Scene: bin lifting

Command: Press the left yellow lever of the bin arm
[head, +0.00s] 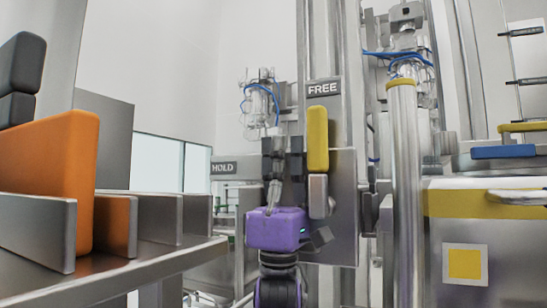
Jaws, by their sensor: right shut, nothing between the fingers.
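A yellow lever (318,140) stands upright on the metal column of the bin arm, just below a dark plate reading FREE (324,88). A second plate, reading HOLD (224,168), is farther left and lower, on a metal panel; I see no yellow lever by it. My right gripper (284,146), with a purple body and dark fingers, points upward in the middle of the view. It is shut and empty. Its fingers show just left of the yellow lever; I cannot tell the gap in depth. My left gripper is not in view.
An orange block (75,180) stands between metal dividers on a shelf (150,262) at left. A metal bin (510,262) with a yellow band is at right. A shiny vertical cylinder (404,190) and blue hoses stand between the column and the bin.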

